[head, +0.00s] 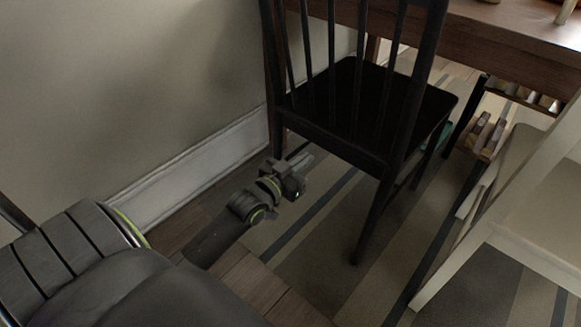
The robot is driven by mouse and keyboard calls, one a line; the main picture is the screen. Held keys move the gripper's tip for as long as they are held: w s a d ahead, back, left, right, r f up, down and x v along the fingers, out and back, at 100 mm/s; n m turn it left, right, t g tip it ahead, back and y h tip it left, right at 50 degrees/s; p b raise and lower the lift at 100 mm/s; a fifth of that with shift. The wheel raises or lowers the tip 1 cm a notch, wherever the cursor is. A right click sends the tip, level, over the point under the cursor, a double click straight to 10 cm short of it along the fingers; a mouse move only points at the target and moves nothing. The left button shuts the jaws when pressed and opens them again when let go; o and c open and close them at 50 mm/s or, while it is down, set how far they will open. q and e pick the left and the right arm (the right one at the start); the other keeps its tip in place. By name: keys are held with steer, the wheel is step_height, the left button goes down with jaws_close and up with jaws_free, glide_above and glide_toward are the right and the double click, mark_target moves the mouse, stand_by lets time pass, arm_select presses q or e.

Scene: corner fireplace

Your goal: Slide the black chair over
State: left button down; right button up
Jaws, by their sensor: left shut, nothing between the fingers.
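The black chair (360,103) stands upright with its slatted back toward me and its seat facing the wooden table. Its legs rest on the striped rug. My left gripper (301,172) is shut and empty, low beside the chair's rear left leg, under the level of the seat. I cannot tell whether it touches the chair. My right gripper is not in view.
A brown wooden table (520,40) stands behind the chair. A white chair (490,220) is close on the right. A wall with a white baseboard (190,170) runs along the left. The striped rug (325,235) is bare in front of the black chair.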

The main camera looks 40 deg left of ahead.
arm_select(q)
steer(key=s, duration=0.4)
steer(key=shift+s+a+p, duration=0.1)
steer(key=shift+a+p, duration=0.1)
steer(key=shift+p, duration=0.15)
